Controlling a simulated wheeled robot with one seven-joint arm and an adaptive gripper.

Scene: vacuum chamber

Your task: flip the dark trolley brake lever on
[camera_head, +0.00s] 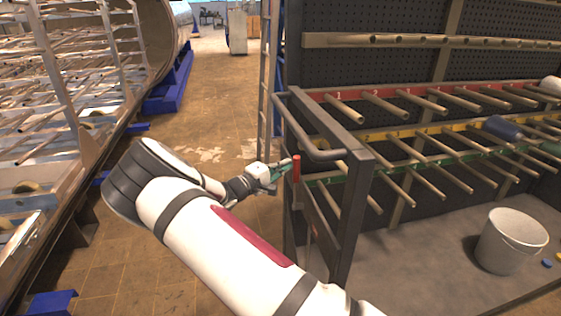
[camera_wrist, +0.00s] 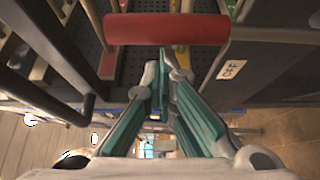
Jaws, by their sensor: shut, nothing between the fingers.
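The dark trolley (camera_head: 357,205) stands right of centre in the head view, with a grey push bar on its near end. Its brake lever has a red grip (camera_head: 296,167), upright on the trolley's left face. In the wrist view the red grip (camera_wrist: 165,29) lies crosswise at the top, just beyond my fingertips. A white OFF label (camera_wrist: 231,69) is on the dark panel beside it. My gripper (camera_head: 287,164) has green fingers, shut and empty, close to the left of the red grip. I cannot tell whether they touch. The fingertips (camera_wrist: 163,62) also show in the wrist view.
Pegs in red, yellow and green rows (camera_head: 420,150) fill the trolley's back panel. A white bucket (camera_head: 511,241) stands on its deck. A large metal chamber with racks (camera_head: 75,90) is on the left. The brown floor (camera_head: 225,100) between is clear.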

